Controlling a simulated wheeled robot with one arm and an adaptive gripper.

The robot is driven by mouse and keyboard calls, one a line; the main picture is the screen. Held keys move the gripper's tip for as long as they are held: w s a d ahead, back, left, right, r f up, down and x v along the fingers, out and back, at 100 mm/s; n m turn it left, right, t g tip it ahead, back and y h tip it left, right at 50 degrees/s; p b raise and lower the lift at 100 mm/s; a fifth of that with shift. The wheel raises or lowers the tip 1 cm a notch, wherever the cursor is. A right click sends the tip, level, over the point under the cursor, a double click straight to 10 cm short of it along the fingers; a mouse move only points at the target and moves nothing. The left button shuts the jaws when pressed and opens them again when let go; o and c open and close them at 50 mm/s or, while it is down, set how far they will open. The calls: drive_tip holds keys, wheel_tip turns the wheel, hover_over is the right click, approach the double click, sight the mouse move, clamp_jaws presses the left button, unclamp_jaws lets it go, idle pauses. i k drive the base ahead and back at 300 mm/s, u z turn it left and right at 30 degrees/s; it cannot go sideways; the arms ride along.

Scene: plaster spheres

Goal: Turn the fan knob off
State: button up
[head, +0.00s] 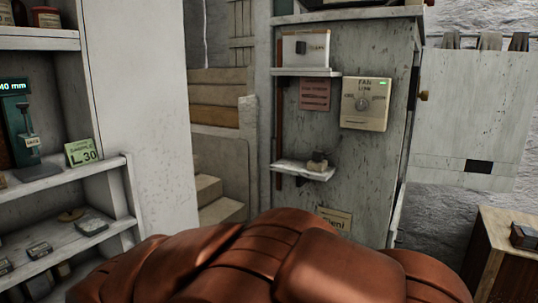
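A cream fan control box (366,103) is fixed to the worn grey-white panel, right of centre in the head view. It carries the word FAN, smaller lettering under it that is hard to read, and a green mark at its upper right. A small round grey knob (363,103) sits in the middle of its face; its exact setting is too small to tell. My gripper does not show in the head view. Reddish-brown segmented parts fill the bottom of the view and hide what lies behind them.
Left of the box, a small upper shelf (305,73) holds a white box (306,49), and a lower shelf (290,167) holds a small object. A shelving unit (128,190) stands at left. A wooden cabinet (488,265) stands at lower right. Steps (209,188) rise behind.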

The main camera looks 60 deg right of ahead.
sight(361, 105)
drive_tip(key=z, duration=2.8)
drive_tip(key=k, duration=0.4)
drive_tip(key=u, duration=0.85)
drive_tip(key=i, duration=1.05)
drive_tip(key=u, duration=0.05)
